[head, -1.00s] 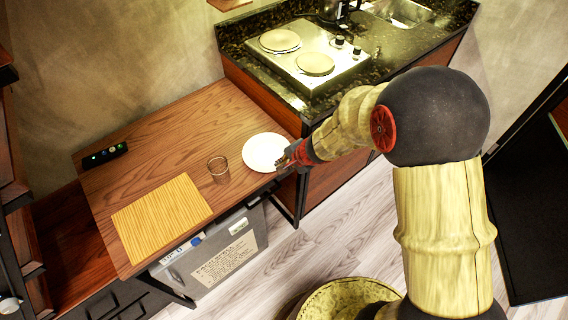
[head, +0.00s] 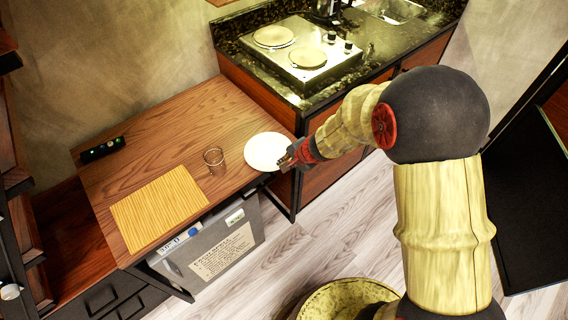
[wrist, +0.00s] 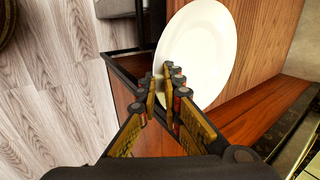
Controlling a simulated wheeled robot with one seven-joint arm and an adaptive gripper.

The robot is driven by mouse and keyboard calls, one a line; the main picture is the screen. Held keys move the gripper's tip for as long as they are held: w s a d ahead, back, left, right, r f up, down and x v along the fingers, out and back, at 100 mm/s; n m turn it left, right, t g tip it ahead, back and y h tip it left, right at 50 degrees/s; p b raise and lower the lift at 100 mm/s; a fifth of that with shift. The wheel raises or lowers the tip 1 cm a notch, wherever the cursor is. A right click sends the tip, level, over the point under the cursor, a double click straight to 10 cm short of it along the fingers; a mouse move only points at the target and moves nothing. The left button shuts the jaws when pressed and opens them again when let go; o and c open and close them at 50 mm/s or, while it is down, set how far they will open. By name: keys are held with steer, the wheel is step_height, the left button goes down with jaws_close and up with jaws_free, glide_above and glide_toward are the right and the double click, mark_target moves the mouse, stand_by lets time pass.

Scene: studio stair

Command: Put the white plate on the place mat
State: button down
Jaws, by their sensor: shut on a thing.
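The white plate (head: 267,151) is at the right end of the wooden table, near its edge. In the wrist view the plate (wrist: 205,45) fills the upper middle. My gripper (head: 288,162) is at the plate's right rim, and its fingers (wrist: 160,80) are shut on that rim. Whether the plate touches the table or is slightly raised, I cannot tell. The yellow striped place mat (head: 160,207) lies flat and bare at the left front of the table.
A clear glass (head: 213,158) stands on the table (head: 180,135) between the plate and the mat. A small black device (head: 102,150) lies at the back left. A counter with a hob (head: 290,55) adjoins the table at the right. Wood is clear behind the glass.

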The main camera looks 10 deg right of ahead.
steer(key=shift+s+d, duration=0.1)
steer(key=shift+s, duration=0.05)
steer(key=c, duration=1.9)
jaws_free()
steer(key=v, duration=1.2)
